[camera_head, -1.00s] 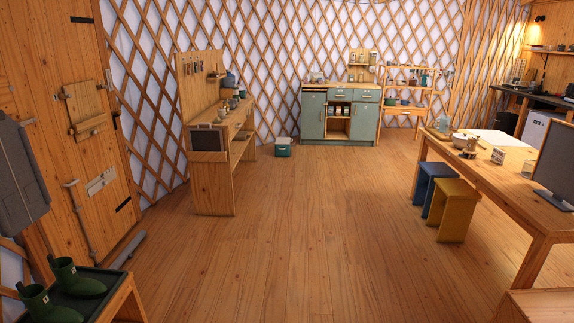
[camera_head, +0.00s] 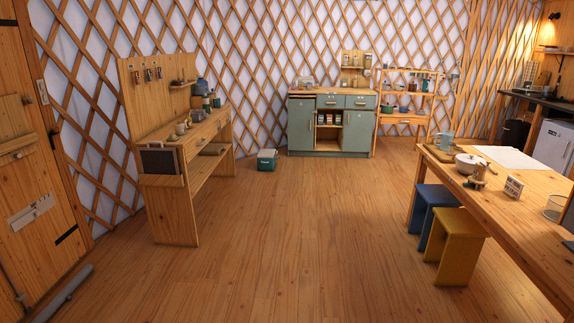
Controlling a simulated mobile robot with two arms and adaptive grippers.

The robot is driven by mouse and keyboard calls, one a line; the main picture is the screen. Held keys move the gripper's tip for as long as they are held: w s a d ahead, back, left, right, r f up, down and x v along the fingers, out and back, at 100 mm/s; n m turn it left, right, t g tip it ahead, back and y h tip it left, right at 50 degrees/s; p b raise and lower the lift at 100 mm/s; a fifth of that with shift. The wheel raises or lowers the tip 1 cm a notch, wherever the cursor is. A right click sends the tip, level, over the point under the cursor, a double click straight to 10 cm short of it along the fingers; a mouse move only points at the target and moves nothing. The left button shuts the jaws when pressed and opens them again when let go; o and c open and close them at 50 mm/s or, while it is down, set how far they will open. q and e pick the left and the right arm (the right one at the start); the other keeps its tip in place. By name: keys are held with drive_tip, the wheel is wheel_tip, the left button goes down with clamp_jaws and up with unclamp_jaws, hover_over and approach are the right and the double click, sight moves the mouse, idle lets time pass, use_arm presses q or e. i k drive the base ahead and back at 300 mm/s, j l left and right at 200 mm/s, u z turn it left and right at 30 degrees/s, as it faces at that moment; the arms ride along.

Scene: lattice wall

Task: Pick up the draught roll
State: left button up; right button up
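A long grey roll (camera_head: 63,294), which looks like the draught roll, lies on the floor at the lower left. It lies along the foot of the wooden door (camera_head: 28,170), and its near end is close to the bottom edge of the view. Neither of my grippers shows in the head view.
A wooden workbench (camera_head: 176,180) stands left of centre, with a small teal box (camera_head: 267,160) beyond it. A sage-green cabinet (camera_head: 331,125) is at the back. A wooden table (camera_head: 515,210) with blue (camera_head: 432,205) and yellow (camera_head: 456,245) stools is right. The middle floor is clear.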

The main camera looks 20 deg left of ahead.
sight(63, 294)
drive_tip(key=i+j+u, duration=0.2)
drive_tip(key=i+u, duration=0.3)
drive_tip(key=i+l+u, duration=0.15)
drive_tip(key=i+u, duration=0.35)
drive_tip(key=i, duration=0.2)
drive_tip(key=i+l+u, duration=0.3)
drive_tip(key=i+u, duration=0.2)
drive_tip(key=i, duration=0.15)
drive_tip(key=i+j+u, duration=0.25)
drive_tip(key=i+u, duration=0.15)
drive_tip(key=i, duration=0.7)
drive_tip(key=i+l+u, duration=0.1)
drive_tip(key=i+u, duration=0.3)
drive_tip(key=i, duration=0.7)
